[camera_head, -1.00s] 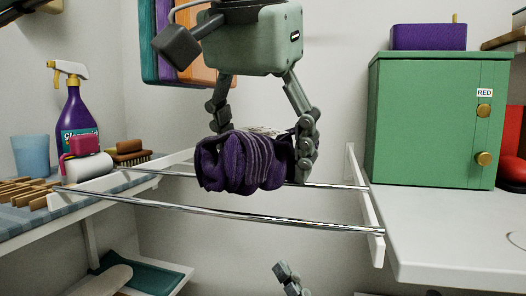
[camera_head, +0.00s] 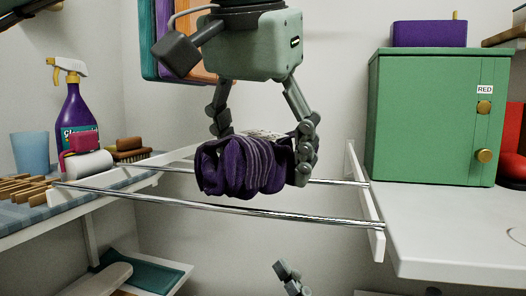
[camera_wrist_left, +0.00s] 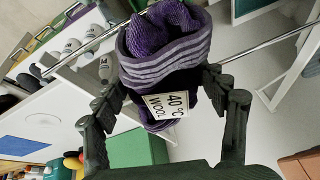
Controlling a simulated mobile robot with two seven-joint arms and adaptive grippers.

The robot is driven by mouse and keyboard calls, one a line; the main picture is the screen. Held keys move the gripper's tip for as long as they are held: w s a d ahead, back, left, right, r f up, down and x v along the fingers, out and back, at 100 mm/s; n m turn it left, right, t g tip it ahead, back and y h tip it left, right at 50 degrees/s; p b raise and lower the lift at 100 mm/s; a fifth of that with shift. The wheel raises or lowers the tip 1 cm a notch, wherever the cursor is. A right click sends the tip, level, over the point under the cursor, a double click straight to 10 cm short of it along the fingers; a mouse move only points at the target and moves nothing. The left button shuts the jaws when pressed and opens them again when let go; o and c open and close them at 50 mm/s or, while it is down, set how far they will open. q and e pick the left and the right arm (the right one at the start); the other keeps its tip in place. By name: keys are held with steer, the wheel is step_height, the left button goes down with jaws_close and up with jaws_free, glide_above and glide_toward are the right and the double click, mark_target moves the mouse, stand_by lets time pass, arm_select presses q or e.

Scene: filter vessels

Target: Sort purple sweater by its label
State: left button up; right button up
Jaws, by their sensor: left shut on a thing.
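The purple sweater (camera_head: 243,167) is folded into a bundle with grey stripes. My left gripper (camera_head: 262,152) is shut on it from above, one finger at each side, and holds it over the two metal rails. In the left wrist view the sweater (camera_wrist_left: 165,45) sits between the fingers of my left gripper (camera_wrist_left: 160,88). Its white label (camera_wrist_left: 166,104) faces that camera and reads "40°C WOOL". A grey jointed part, apparently my right gripper (camera_head: 288,277), shows at the bottom edge; its jaws cannot be made out.
Chrome rails (camera_head: 215,207) bridge the gap between the left shelf (camera_head: 40,225) and the white counter (camera_head: 450,225). A green cabinet (camera_head: 420,125) labelled "RED" stands on the counter, a purple box (camera_head: 428,36) on top. A purple spray bottle (camera_head: 74,110) and brushes stand left.

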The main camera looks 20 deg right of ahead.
arm_select(q)
steer(key=o, duration=1.5)
steer(key=v, duration=1.2)
steer(key=shift+s, duration=0.15)
